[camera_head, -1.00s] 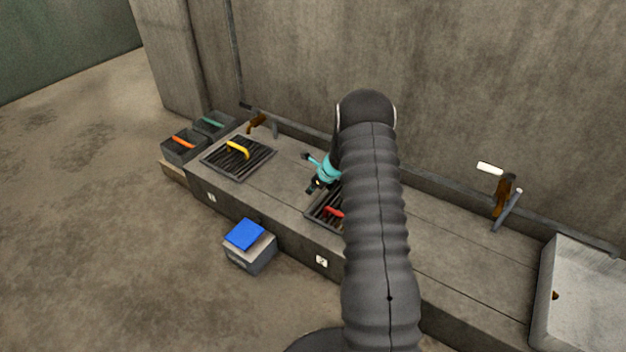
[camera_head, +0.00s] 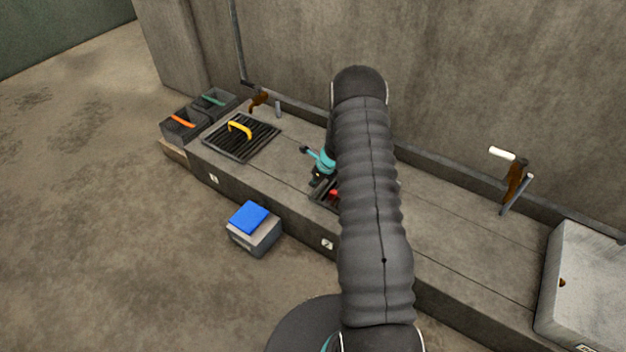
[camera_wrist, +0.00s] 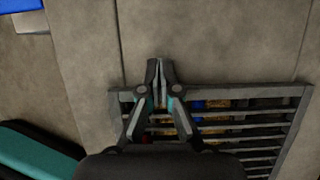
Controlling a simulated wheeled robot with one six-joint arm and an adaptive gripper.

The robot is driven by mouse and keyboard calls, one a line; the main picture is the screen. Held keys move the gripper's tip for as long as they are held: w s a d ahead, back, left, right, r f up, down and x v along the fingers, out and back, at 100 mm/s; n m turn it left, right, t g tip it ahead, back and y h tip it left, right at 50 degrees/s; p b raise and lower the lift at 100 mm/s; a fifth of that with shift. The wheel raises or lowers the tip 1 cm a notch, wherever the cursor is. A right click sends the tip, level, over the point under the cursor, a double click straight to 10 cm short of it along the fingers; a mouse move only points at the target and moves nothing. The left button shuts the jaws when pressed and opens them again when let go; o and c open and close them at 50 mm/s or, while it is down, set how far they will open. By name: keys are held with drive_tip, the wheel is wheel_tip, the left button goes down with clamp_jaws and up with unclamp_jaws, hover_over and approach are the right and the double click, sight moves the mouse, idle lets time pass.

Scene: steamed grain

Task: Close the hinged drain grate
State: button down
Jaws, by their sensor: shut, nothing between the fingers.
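A dark barred grate with a red handle (camera_head: 333,194) lies in the bench top beside the plate marked 2, mostly hidden by my arm. In the wrist view its bars (camera_wrist: 240,134) look flat or nearly flat, with blue and yellowish bits showing between them. I cannot tell if it is fully seated. My gripper (camera_wrist: 160,66) is shut and empty, its tips just past the grate's edge over bare concrete. In the head view my gripper (camera_head: 318,180) is at the grate's left end. A second grate (camera_head: 222,146) with a yellow handle (camera_head: 239,129) lies flat farther left.
A grey box with a blue top (camera_head: 249,217) stands on the floor before the bench. Two dark bins (camera_head: 183,125) stand at the far left. Brown levers (camera_head: 514,180) stand along the wall. A pale basin (camera_head: 590,285) is at the right. The bench between grate and basin is clear.

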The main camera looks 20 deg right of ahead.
wheel_tip(320, 180, up, 4)
drive_tip(key=shift+w+r+p, duration=0.1)
drive_tip(key=shift+r+p, duration=0.05)
drive_tip(key=shift+p, duration=0.75)
drive_tip(key=w+a+r, duration=0.4)
drive_tip(key=w+r, duration=0.2)
drive_tip(key=r, duration=0.1)
drive_tip(key=s+a+r+n+g, duration=0.2)
drive_tip(key=s+a+n+g, duration=0.1)
drive_tip(key=s+n, duration=0.85)
drive_tip(key=s+a+r+n+t, duration=0.1)
drive_tip(key=s+a+r+n, duration=0.2)
drive_tip(key=s+r+n, duration=0.3)
drive_tip(key=s+a+r+n+t+h, duration=0.1)
drive_tip(key=s+r+n, duration=0.4)
drive_tip(key=s+r, duration=1.1)
drive_tip(key=s+a+r+n+t+h, duration=0.1)
drive_tip(key=s+a+r+n+t, duration=0.2)
drive_tip(key=s+a+r+n, duration=0.3)
drive_tip(key=shift+s+r+n, duration=0.35)
drive_tip(key=shift+s+r, duration=2.1)
drive_tip(key=shift+r, duration=1.25)
